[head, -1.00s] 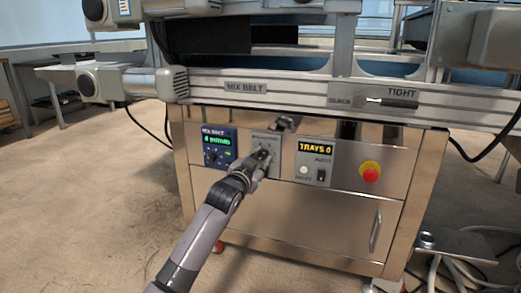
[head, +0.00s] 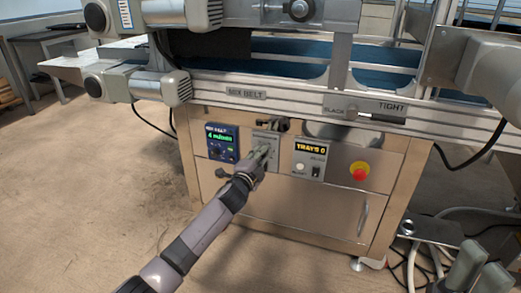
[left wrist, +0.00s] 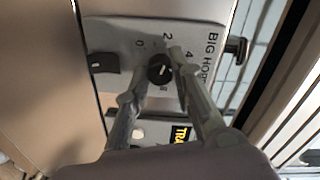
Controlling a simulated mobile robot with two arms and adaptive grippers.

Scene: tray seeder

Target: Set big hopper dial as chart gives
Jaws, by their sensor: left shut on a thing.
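The big hopper dial is a round black knob (left wrist: 160,69) on a grey plate (left wrist: 112,32) in the left wrist view. Its lettering is partly cut off; 0, 2, 4 and 8 show around the knob, and other marks are hidden by a finger. A small pale mark shows on the knob, but I cannot read its setting surely. My left gripper (head: 264,153) has its fingers on either side of the knob and is shut on it. It hides the knob in the head view. No chart can be made out. Grey shapes at the bottom right may be my right gripper (head: 480,268).
Left of the dial plate is a blue mix belt box (head: 222,142) with a green display. To the right are a TRAYS display (head: 311,149) and a red stop button (head: 360,171). A grey belt rail (head: 290,100) runs above. Cables lie at the right.

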